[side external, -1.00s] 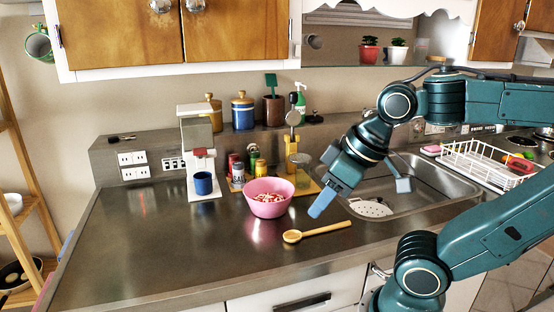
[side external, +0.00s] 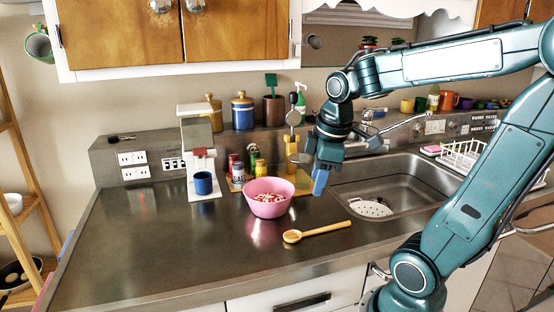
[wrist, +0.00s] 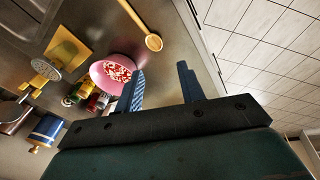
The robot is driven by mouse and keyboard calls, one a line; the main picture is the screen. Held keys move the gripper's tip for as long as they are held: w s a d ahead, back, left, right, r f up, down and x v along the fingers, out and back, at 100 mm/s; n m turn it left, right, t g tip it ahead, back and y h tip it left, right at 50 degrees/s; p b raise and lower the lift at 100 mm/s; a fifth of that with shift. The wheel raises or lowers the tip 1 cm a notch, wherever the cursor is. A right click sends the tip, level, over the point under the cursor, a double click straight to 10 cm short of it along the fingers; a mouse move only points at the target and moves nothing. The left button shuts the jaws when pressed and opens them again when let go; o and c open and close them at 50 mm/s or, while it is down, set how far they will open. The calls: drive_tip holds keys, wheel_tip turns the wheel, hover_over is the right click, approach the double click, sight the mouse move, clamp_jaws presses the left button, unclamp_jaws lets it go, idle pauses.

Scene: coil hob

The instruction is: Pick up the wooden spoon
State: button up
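The wooden spoon (side external: 318,231) lies flat on the steel counter near its front edge, its bowl to the left and its handle pointing right. In the wrist view the spoon (wrist: 153,40) shows at the top, beyond the fingertips. My gripper (side external: 320,183) points down above the counter, behind the spoon and apart from it. In the wrist view the two blue fingers of my gripper (wrist: 161,80) are spread with nothing between them.
A pink bowl (side external: 267,204) with red and white bits stands just left of my gripper. The sink (side external: 395,180) lies to the right. A blue mug (side external: 203,184) sits at a white coffee machine (side external: 196,140). The left counter is clear.

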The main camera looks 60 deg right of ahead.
drive_tip(key=s+d+f+n+g+y, duration=0.1)
drive_tip(key=d+f+n+g, duration=0.3)
drive_tip(key=d, duration=0.8)
drive_tip(key=t, duration=0.1)
hover_over(333, 225)
drive_tip(key=shift+n, duration=0.3)
drive_tip(key=shift+d+f, duration=0.15)
drive_tip(key=shift+f, duration=4.55)
drive_tip(key=shift+f, duration=2.55)
drive_tip(key=shift+c, duration=0.5)
clamp_jaws()
